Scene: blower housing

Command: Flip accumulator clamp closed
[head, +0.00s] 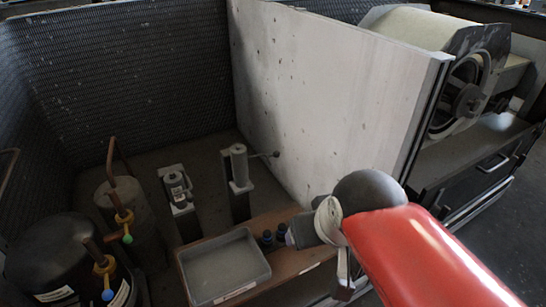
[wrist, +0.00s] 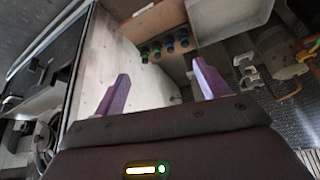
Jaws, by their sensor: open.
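My gripper (wrist: 162,70) is open and empty in the wrist view, its two purple fingers wide apart. In the head view my red arm reaches in from the lower right, and the fingertips cannot be made out. A tan cylinder with copper pipe (head: 128,208), perhaps the accumulator, stands at the left inside the housing. A grey bracket-like fitting (head: 178,190) stands right of it. A grey upright cylinder on a post (head: 239,165) has a small lever toward the pale panel. I cannot tell which fitting is the clamp, or its state. Grey bracket shapes (wrist: 246,68) show right of my fingers.
A grey tray (head: 224,268) sits on a brown shelf (head: 290,262), with several small dark capped items (wrist: 165,48) beside it. A tall pale panel (head: 325,95) divides off the blower (head: 465,85). A black tank (head: 65,255) stands at the lower left.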

